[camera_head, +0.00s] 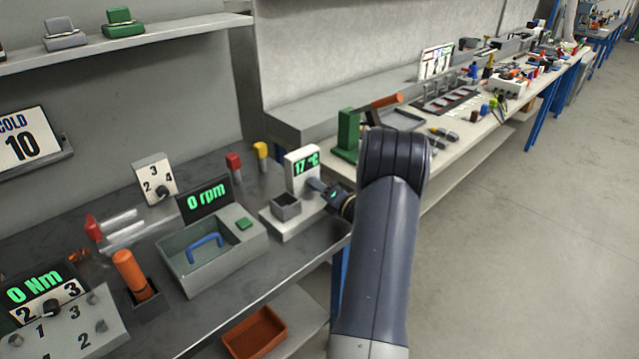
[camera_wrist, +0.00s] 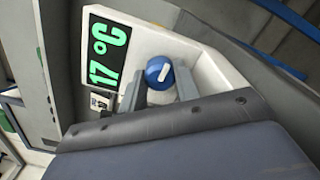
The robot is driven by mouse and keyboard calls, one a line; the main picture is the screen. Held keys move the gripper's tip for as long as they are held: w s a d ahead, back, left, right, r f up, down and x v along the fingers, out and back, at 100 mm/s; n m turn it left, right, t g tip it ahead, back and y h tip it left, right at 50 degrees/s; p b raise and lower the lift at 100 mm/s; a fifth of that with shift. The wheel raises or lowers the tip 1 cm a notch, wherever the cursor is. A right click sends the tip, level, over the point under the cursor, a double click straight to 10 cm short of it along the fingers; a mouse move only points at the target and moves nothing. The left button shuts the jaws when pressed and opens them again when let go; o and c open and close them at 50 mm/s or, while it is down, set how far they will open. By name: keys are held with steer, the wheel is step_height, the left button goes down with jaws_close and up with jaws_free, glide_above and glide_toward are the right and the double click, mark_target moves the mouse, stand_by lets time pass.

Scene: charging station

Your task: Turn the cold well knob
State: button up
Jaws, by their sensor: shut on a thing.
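The cold well is a light grey unit (camera_head: 291,228) near the front edge of the dark bench. Its upright display (camera_head: 305,165) reads 17 °C in green, and a small square well (camera_head: 286,206) sits at its left. In the wrist view the display (camera_wrist: 103,50) is at the left. The blue cold well knob (camera_wrist: 160,72) with a white pointer mark stands beside it. My gripper (camera_wrist: 160,86) is shut on the knob, one finger on each side. In the head view my gripper (camera_head: 320,187) reaches the unit from the right, and the knob is hidden.
A card reading COLD 10 (camera_head: 25,140) stands at the far left. A grey box with a blue handle (camera_head: 206,247) and a 0 rpm display (camera_head: 206,199) is left of the well. Red and yellow pieces (camera_head: 261,150) stand behind. A green block (camera_head: 347,135) stands beyond.

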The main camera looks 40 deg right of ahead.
steer(key=shift+m, duration=0.3)
stand_by(0.4)
steer(key=o, duration=1)
